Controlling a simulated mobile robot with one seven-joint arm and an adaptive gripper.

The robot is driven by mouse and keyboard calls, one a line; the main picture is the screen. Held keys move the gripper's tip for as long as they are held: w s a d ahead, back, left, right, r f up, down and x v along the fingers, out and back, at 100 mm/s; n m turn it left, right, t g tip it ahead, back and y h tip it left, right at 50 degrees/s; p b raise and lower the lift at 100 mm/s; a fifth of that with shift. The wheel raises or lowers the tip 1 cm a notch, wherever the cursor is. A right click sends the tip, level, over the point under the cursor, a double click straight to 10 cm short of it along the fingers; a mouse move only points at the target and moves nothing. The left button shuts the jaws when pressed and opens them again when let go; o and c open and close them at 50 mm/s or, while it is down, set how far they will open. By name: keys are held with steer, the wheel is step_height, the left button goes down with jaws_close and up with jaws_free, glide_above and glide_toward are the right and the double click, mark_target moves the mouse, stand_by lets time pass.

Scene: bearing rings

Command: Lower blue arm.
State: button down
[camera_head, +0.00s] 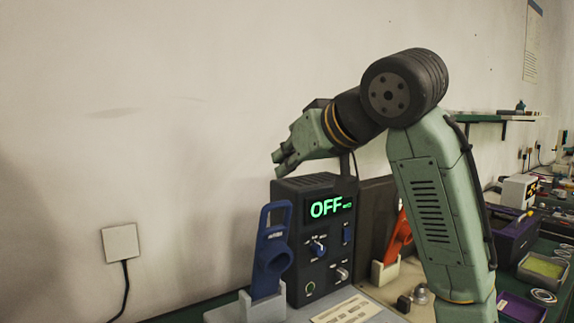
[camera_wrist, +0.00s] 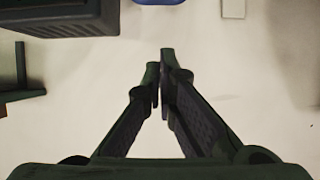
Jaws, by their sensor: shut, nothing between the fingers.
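The blue arm (camera_head: 271,253) stands raised, leaning slightly, in a light grey base at the left of a black box in the head view. It has an open frame at its upper end. A sliver of blue, likely the same arm, shows at the top edge of the wrist view (camera_wrist: 158,2). My gripper (camera_head: 278,165) is above the blue arm and the left part of the box, apart from both, pointing left. In the wrist view its fingertips (camera_wrist: 160,62) are together with nothing between them.
The black box (camera_head: 318,260) has a green "OFF" display and knobs. An orange arm (camera_head: 398,238) leans in a pale holder to its right. A wall plate (camera_head: 121,243) with a cable is at the left. The space left of the blue arm is clear.

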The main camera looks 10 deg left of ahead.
steer(key=shift+w+a+f+p, duration=0.4)
steer(key=shift+f+p, duration=0.15)
steer(key=shift+f, duration=0.3)
steer(key=shift+w+a+f+p, duration=0.4)
steer(key=shift+f+p, duration=0.1)
steer(key=shift+f, duration=0.4)
steer(key=shift+w+a+f+p, duration=0.4)
steer(key=shift+f+p, duration=0.15)
steer(key=shift+f, duration=0.3)
steer(key=shift+f, duration=0.1)
